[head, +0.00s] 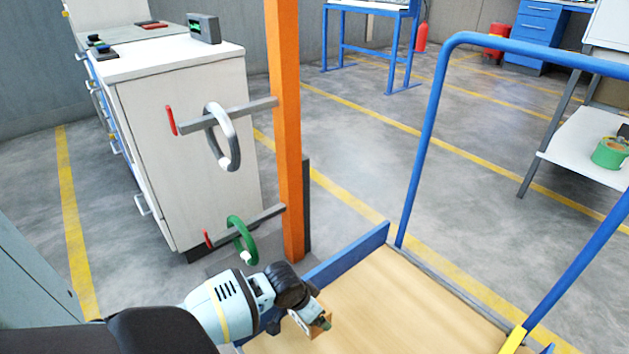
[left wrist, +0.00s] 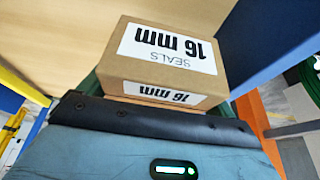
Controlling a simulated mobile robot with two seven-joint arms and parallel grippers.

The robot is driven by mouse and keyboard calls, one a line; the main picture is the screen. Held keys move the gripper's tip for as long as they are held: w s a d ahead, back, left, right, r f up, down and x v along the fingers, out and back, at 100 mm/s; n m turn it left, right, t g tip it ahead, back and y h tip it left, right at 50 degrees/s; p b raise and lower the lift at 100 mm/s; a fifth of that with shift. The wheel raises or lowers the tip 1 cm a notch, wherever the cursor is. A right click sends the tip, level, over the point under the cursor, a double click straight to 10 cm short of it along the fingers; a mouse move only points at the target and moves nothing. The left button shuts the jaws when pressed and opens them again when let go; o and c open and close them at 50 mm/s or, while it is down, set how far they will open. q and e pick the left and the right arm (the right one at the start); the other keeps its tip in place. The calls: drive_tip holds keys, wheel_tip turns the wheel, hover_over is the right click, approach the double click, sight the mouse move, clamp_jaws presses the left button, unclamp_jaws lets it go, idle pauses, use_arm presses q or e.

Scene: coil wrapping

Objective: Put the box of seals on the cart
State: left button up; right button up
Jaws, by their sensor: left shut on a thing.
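The box of seals (left wrist: 165,65) is a small brown cardboard box with a white label reading "SEALS 16 mm" in the left wrist view. My left gripper (head: 312,322) is shut on it, and part of the box shows between and beside the fingers in the head view. The cart (head: 415,305) has a pale wooden deck with a blue rim and a tall blue handle frame. The gripper and box are over the left part of the deck; I cannot tell whether the box touches it. My right gripper is not in view.
An orange post (head: 286,130) with grey arms stands left of the cart, holding a grey ring (head: 222,137) and a green ring (head: 241,240). A white cabinet (head: 185,150) is behind it. A shelf (head: 585,140) with a green item is at right. The visible deck is otherwise clear.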

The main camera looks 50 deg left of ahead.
use_arm(q)
drive_tip(key=shift+w+f+b, duration=0.1)
drive_tip(key=shift+f+b, duration=1.25)
drive_tip(key=shift+f, duration=1)
drive_tip(key=shift+f, duration=0.1)
drive_tip(key=o, duration=1.2)
drive_tip(key=shift+c, duration=0.2)
